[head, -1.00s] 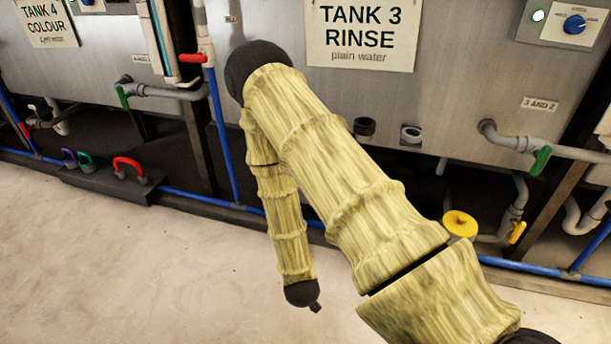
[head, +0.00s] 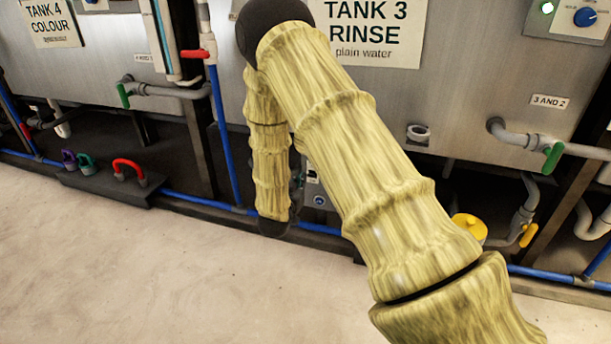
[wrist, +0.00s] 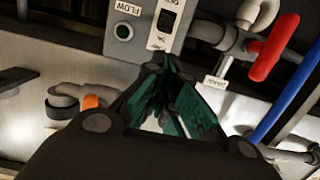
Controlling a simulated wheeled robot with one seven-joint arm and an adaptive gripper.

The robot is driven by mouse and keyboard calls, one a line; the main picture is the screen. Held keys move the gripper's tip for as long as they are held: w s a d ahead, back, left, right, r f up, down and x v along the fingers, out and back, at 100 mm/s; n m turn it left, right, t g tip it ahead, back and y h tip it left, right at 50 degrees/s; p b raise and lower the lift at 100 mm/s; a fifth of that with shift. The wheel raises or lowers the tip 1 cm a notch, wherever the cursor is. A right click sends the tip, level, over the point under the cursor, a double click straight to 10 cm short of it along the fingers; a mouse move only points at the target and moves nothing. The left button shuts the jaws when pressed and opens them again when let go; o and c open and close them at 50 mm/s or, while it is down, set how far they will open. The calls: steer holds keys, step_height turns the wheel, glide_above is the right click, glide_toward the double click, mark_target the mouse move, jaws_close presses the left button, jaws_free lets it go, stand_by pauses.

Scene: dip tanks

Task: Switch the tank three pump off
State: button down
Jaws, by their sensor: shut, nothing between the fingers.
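The tank 3 sign (head: 362,32) hangs on a steel tank front in the head view. Low under that tank, a small control box (head: 312,186) shows partly behind my arm. In the wrist view a grey box (wrist: 140,48) at the top carries a white plate with a dark switch (wrist: 166,20) and a round dark-green indicator (wrist: 124,32) marked FLOW. The switch position is too small to tell. My gripper (wrist: 172,75) is shut and empty, its green-padded fingers pointing toward the box's edge. Contact cannot be told. The head view hides the fingers behind my arm.
In the wrist view a red valve handle (wrist: 274,48) and a blue pipe (wrist: 290,98) lie right of the box; an orange handle (wrist: 91,102) is at left. In the head view a yellow-topped part (head: 469,227) stands right of my arm. The pale floor (head: 150,265) is clear.

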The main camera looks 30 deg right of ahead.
steer(key=b+x, duration=0.5)
steer(key=x, duration=0.4)
steer(key=shift+w+d, duration=0.2)
